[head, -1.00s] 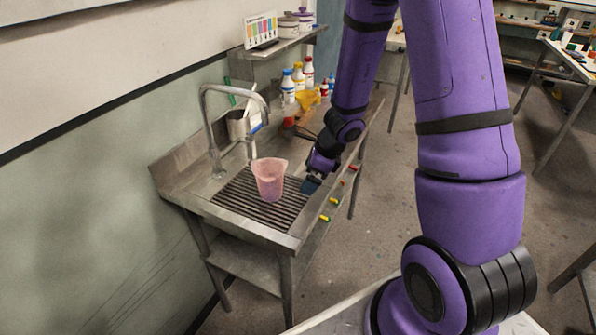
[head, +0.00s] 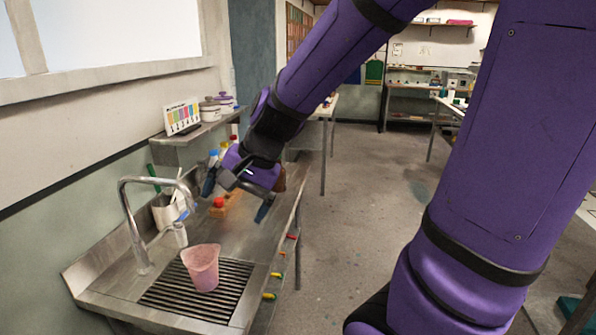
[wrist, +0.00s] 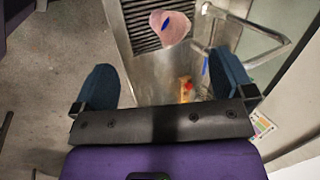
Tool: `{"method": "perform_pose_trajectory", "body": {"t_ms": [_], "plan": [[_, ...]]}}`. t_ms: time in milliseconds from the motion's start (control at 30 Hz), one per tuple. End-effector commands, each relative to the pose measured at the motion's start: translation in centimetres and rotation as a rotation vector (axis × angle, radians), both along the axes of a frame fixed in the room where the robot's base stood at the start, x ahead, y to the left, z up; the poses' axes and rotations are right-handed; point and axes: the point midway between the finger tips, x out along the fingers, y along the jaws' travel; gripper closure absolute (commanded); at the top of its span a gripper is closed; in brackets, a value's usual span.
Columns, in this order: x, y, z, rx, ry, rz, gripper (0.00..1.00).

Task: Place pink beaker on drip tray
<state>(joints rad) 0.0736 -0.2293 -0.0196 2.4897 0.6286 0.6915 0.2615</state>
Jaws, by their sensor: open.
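The pink beaker (head: 202,268) stands upright on the slatted drip tray (head: 165,292) set in the steel sink top. It also shows in the wrist view (wrist: 177,33), seen from above, with a small blue patch at it, over the edge of the dark slats (wrist: 135,20). My gripper (head: 236,200) is open and empty, with its blue fingers wide apart. It is raised above the bench, beyond the beaker and clear of it. Both fingers (wrist: 165,75) show in the wrist view with nothing between them.
A curved tap (head: 135,220) rises left of the tray, close to the beaker. Bottles and a red-topped item (head: 218,203) are further back. A shelf (head: 190,135) holds a colour chart and pots.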

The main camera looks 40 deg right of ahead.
Motion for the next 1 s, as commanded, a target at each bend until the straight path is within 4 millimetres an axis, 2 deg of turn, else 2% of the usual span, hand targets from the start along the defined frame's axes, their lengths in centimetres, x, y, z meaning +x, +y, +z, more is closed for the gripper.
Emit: {"method": "perform_pose_trajectory", "body": {"t_ms": [100,300,600,800,1000], "plan": [[-2.5,0.0,2.4,-0.098,-0.073,0.147,0.0],[-6.6,-0.7,5.4,-0.285,-0.172,0.372,0.0],[-11.9,-2.7,8.4,-0.559,-0.267,0.608,0.0],[-13.2,-3.4,9.0,-0.636,-0.283,0.661,0.0],[-13.3,-3.4,9.1,-0.643,-0.282,0.665,0.0]]}}
